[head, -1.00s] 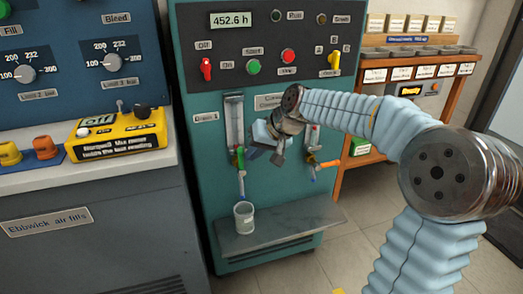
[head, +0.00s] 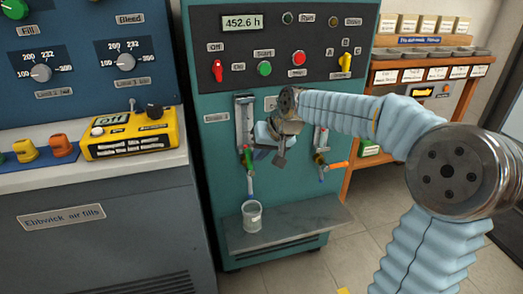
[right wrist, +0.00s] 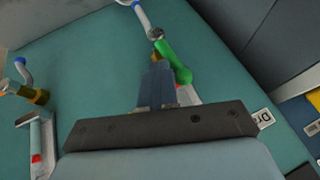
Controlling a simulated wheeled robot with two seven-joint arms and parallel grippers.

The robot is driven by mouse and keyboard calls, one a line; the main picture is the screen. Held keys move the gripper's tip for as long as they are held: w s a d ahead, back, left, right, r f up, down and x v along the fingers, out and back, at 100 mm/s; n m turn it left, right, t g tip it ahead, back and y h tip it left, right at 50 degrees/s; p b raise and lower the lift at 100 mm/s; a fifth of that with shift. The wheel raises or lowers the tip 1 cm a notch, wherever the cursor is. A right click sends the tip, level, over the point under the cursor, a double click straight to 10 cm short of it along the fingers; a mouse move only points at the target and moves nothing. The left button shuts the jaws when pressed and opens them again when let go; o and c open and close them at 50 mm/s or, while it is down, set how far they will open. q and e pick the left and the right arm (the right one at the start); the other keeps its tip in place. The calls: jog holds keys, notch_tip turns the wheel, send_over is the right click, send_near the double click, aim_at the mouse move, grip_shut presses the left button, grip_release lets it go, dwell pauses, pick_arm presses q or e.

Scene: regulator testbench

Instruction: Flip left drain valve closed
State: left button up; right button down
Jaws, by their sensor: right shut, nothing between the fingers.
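The left drain valve has a green handle (head: 248,158) below the left sight tube on the teal cabinet. The handle stands roughly upright, in line with its pipe. In the right wrist view the green handle (right wrist: 176,62) slants beside the fingertips. My right gripper (head: 260,152) is shut and empty, just to the right of the handle in the head view. In the right wrist view its fingers (right wrist: 158,62) overlap the handle's edge; I cannot tell whether they touch it. My left gripper is not in view.
A grey cup (head: 252,217) stands on the cabinet's shelf (head: 300,222) under the left drain spout. A second valve with an orange handle (head: 338,165) sits to the right, its handle pointing sideways. A yellow box (head: 132,137) is on the left counter.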

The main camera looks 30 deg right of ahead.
jog(key=a+h, duration=0.1)
jog(key=h, duration=0.1)
jog(key=a+n+h+p, duration=0.1)
jog(key=shift+w+a+r+g, duration=0.15)
jog(key=shift+w+a+g, duration=0.15)
jog(key=shift+a+g, duration=0.1)
jog(key=shift+w+a+f+n+g+h+b, duration=0.15)
jog(key=shift+w+a+f+n+h+b, duration=0.15)
jog(key=shift+a+h+b, duration=0.55)
jog(key=shift+w+a+f+n+g+h+b, duration=0.15)
jog(key=shift+a+f+h+b, duration=0.25)
jog(key=shift+a+h+b, duration=0.45)
jog(key=shift+w+a+f+n+g+h+b, duration=0.15)
jog(key=shift+a+f+n+g+h+b, duration=0.15)
jog(key=shift+a+h+b, duration=0.5)
jog(key=shift+d+f, duration=0.1)
